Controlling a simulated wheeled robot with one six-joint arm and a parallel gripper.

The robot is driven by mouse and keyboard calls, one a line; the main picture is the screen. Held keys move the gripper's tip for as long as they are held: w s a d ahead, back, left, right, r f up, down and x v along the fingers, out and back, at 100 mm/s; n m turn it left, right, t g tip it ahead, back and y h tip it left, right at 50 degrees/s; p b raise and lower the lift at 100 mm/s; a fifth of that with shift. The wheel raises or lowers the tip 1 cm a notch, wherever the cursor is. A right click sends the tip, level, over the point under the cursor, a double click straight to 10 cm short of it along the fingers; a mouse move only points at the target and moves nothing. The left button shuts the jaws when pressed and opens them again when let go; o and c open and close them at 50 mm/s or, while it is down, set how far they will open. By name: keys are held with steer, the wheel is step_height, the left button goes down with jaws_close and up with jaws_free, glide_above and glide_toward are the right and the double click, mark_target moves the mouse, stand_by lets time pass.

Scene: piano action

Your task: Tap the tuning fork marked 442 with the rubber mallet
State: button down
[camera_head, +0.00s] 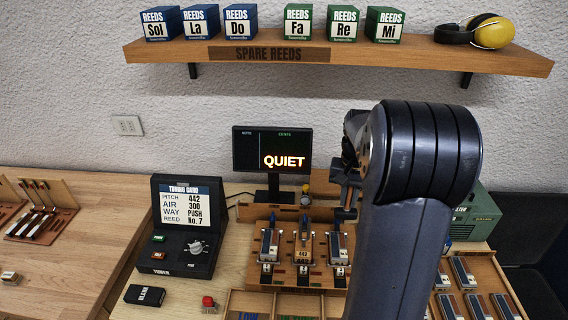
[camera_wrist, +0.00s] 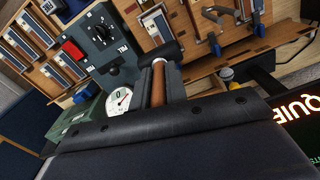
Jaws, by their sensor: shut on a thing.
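The 442 mark (camera_head: 303,254) shows on the middle piece of the wooden stand, between two metal-and-wood blocks; the fork's prongs are too small to make out clearly. The rubber mallet has a dark head (camera_wrist: 164,53) and a brown wooden handle (camera_wrist: 158,86) in the wrist view. My gripper (camera_wrist: 159,80) is shut on the handle, with the head sticking out beyond the fingers. In the head view my gripper (camera_head: 347,188) is above the right rear of the stand, partly hidden by my arm. The mallet is apart from the 442 piece.
A monitor (camera_head: 272,150) reading QUIET stands behind the stand. A shelf (camera_head: 420,58) with reed boxes is above.

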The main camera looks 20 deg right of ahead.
mark_target(338, 209)
steer(key=shift+f, duration=0.1)
stand_by(0.7)
steer(key=w+a+f+b, duration=0.1)
steer(key=a+f+b, duration=0.2)
steer(key=f, duration=0.1)
steer(key=shift+w+a+f, duration=0.25)
steer(key=shift+a+f, duration=0.15)
stand_by(0.6)
steer(key=shift+s+d, duration=0.2)
steer(key=shift+d, duration=0.3)
steer(key=shift+s+d, duration=0.15)
steer(key=shift+d, duration=0.3)
steer(key=shift+r+p, duration=0.1)
steer(key=shift+p, duration=0.2)
steer(key=shift+s+d+r+p, duration=0.15)
steer(key=shift+d+r+p, duration=0.15)
steer(key=shift+r+p, duration=0.4)
steer(key=shift+s+d+r+p, duration=0.1)
steer(key=shift+d+r+p, duration=0.15)
steer(key=shift+r+p, duration=0.5)
steer(key=shift+s+d+r+p, duration=0.15)
steer(key=shift+d+r+p, duration=0.2)
steer(key=shift+r, duration=0.65)
